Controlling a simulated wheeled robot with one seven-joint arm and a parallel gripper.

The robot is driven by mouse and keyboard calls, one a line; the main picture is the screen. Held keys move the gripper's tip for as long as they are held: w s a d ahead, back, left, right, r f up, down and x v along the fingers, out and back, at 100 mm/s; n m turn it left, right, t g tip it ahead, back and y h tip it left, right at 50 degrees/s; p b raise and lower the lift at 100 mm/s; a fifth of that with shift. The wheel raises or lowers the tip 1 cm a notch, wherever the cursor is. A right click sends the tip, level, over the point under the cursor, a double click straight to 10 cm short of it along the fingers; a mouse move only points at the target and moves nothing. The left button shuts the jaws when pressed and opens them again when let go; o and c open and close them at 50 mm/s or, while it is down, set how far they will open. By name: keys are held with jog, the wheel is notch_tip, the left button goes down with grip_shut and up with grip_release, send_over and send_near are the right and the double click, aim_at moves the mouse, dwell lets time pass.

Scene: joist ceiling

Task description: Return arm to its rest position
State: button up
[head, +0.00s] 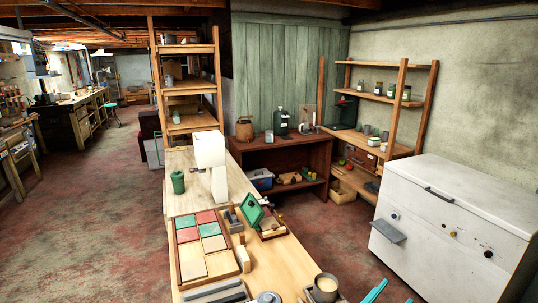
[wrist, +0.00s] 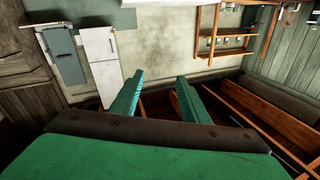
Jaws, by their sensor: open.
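My gripper (wrist: 160,78) is open in the wrist view, its two teal fingers spread apart with nothing between them. A green surface and a dark brown band fill the bottom of that view. In the head view, two teal finger-like pieces of my gripper (head: 392,290) show at the bottom edge, right of the wooden table (head: 262,262) and in front of the white chest (head: 455,215). They are apart from both. The rest of my arm is out of the head view.
Shelves (head: 429,95) stand at the back wall. Red floor (head: 95,230) is clear at left.

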jog(key=s+a+f+n+t+y, duration=0.3)
jog(key=s+a+f+n+y, duration=0.3)
jog(key=f, duration=0.3)
jog(key=s+a+f+n+t+y, duration=0.2)
jog(key=s+a+f+n+y, duration=0.3)
jog(key=a+f+n, duration=0.35)
jog(key=s+a+f+y, duration=0.1)
jog(key=s+a, duration=0.3)
jog(key=s, duration=0.3)
jog(key=s+a+f+m+g+y, duration=0.1)
jog(key=s+a+f, duration=0.1)
jog(key=s+a, duration=0.3)
jog(key=s+a+f+m+y, duration=0.1)
jog(key=s+a, duration=0.3)
jog(key=s, duration=0.7)
jog(key=shift+a+f+g, duration=0.3)
jog(key=shift+a, duration=0.05)
jog(key=shift+s, duration=0.1)
